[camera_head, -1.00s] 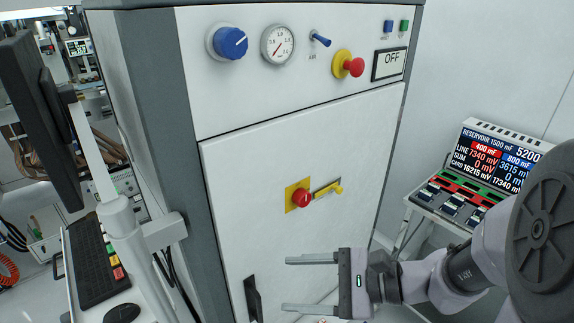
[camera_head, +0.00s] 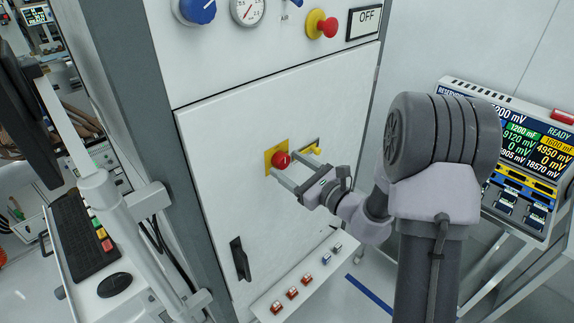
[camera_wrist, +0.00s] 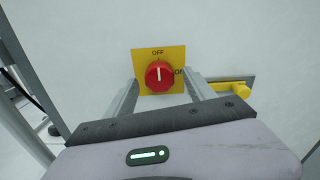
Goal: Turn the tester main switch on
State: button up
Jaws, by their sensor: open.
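The tester main switch is a red rotary knob (camera_head: 281,160) on a yellow plate (camera_head: 268,158) on the white cabinet door. In the wrist view the red knob (camera_wrist: 159,75) has its white mark pointing up to OFF; ON is printed at the right of the yellow plate (camera_wrist: 142,56). My gripper (camera_head: 282,168) is open, its fingers reaching toward the door on either side of the knob. In the wrist view my gripper's fingers (camera_wrist: 160,92) lie left and right of the knob. I cannot tell whether they touch it.
A yellow handle (camera_head: 312,150) sits right of the switch, also in the wrist view (camera_wrist: 235,90). Above are a red emergency button (camera_head: 327,26) and an OFF display (camera_head: 364,18). A black door handle (camera_head: 240,258) is below left. A monitor arm (camera_head: 85,150) stands at left.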

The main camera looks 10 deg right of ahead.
jog(key=shift+w+a, duration=0.3)
jog(key=shift+w, duration=0.15)
jog(key=c, duration=1.4)
jog(key=shift+o, duration=0.2)
